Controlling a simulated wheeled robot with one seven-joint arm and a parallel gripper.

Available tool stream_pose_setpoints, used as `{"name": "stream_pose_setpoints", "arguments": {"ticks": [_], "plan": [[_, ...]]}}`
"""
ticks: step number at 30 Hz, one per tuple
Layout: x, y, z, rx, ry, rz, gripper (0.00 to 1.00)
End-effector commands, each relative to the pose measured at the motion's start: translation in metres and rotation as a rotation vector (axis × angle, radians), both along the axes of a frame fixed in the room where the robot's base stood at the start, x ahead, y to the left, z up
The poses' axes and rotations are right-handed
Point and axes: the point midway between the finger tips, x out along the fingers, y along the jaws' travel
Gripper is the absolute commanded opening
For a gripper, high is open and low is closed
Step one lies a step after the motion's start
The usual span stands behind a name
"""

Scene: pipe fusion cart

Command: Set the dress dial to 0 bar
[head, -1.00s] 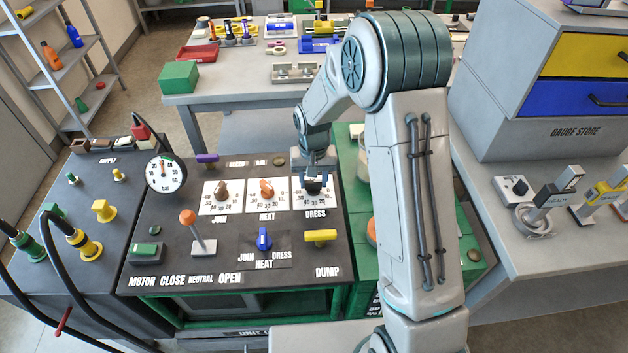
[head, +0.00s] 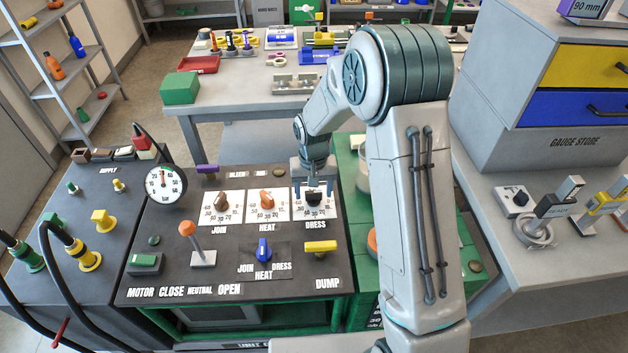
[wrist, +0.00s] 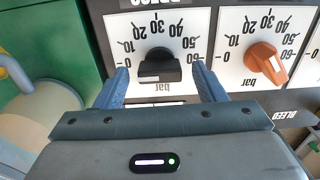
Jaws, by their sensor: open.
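The dress dial is a black knob (wrist: 160,70) on a white scale plate, marked 0 to 60 bar. In the wrist view 0 is at the left and 60 at the right. The knob's pointer mark is too dark to read, so its setting cannot be told. In the head view the dial (head: 314,198) is the rightmost of three, above the word DRESS. My gripper (wrist: 160,68) is open, with one blue finger on each side of the knob and gaps visible between. In the head view my gripper (head: 314,186) is just behind and above the dial.
The orange heat dial (wrist: 265,62) sits close beside the dress dial. The join dial (head: 222,201), a blue selector (head: 263,249), a yellow dump handle (head: 321,247) and an orange-topped lever (head: 190,231) share the panel. A round gauge (head: 165,186) stands at the left.

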Motion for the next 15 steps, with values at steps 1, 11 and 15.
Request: {"name": "stream_pose_setpoints", "arguments": {"ticks": [1, 11, 15], "plan": [[0.001, 0.0, 0.004, 0.0, -0.002, 0.0, 0.64], [0.002, 0.001, 0.07, 0.002, -0.008, 0.0, 0.64], [0.001, 0.001, 0.1, 0.001, -0.007, 0.0, 0.64]]}}
